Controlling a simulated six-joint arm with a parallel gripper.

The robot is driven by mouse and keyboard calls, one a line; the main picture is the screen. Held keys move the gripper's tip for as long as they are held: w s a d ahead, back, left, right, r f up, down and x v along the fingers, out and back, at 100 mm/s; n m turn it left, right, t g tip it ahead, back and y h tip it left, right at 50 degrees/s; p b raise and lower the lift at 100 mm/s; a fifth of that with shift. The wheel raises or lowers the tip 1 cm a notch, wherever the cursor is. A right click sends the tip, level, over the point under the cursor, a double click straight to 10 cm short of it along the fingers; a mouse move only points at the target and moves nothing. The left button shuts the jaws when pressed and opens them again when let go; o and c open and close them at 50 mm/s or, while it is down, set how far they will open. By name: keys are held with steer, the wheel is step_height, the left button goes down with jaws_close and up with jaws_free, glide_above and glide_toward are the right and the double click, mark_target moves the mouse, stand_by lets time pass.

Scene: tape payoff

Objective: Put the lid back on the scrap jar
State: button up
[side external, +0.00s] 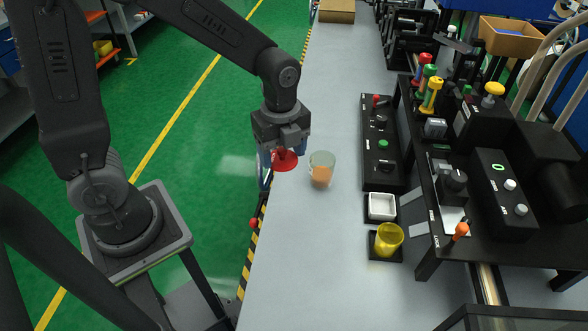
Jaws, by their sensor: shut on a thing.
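The scrap jar (321,163) is a clear, open-topped jar with orange scrap inside. It stands upright on the grey table. My gripper (284,150) is shut on the red lid (285,162). It holds the lid in the air just left of the jar in the picture, near the table's left edge. The lid looks apart from the jar; its exact height over the table is hard to tell. The fingertips are partly hidden by the lid and the gripper body.
A black control box (382,145) with knobs lies right of the jar. A white square dish (382,207) and a yellow cup (388,238) stand nearer the front. A machine with coloured handles (429,95) fills the right. The table (310,270) in front of the jar is clear.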

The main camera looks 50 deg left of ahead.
steer(key=w+d+r, duration=0.2)
steer(key=w+r, duration=0.2)
steer(key=w, duration=0.6)
step_height(320, 180, down, 7)
steer(key=shift+s+r, duration=0.2)
steer(key=shift+s, duration=0.05)
steer(key=shift+a+f, duration=0.1)
steer(key=shift+f, duration=0.05)
stand_by(1.9)
steer(key=o, duration=1)
steer(key=shift+o, duration=0.4)
step_height(320, 180, up, 7)
stand_by(0.6)
steer(key=shift+c, duration=0.3)
